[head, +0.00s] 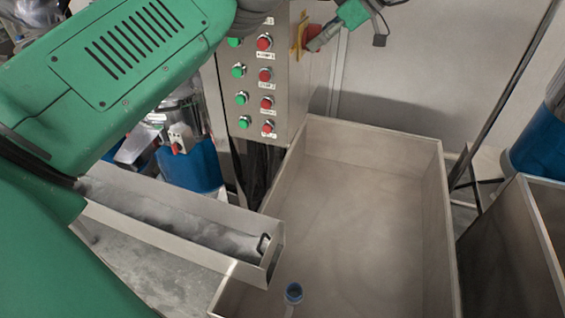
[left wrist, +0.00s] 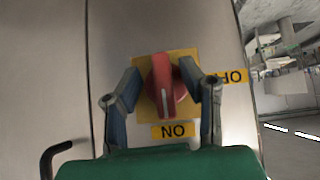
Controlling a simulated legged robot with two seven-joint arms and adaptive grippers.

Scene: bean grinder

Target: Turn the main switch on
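The main switch is a red rotary knob (left wrist: 162,88) on a yellow plate (left wrist: 181,57), mounted on a metal cabinet. In the left wrist view its ridge stands upright and its white mark points down at the ON label (left wrist: 173,131). The OFF label (left wrist: 232,76) is at the right; the lettering is upside down. My left gripper (left wrist: 163,72) is open, with one finger on each side of the knob; I cannot tell whether they touch it. In the head view my left gripper (head: 318,41) partly hides the knob at the cabinet's side. My right gripper is not in view.
The cabinet front has green buttons (head: 239,71) and red buttons (head: 265,75). A metal chute (head: 170,207) runs in at the left. My green left arm covers the upper left. A second bin (head: 535,225) is at the right.

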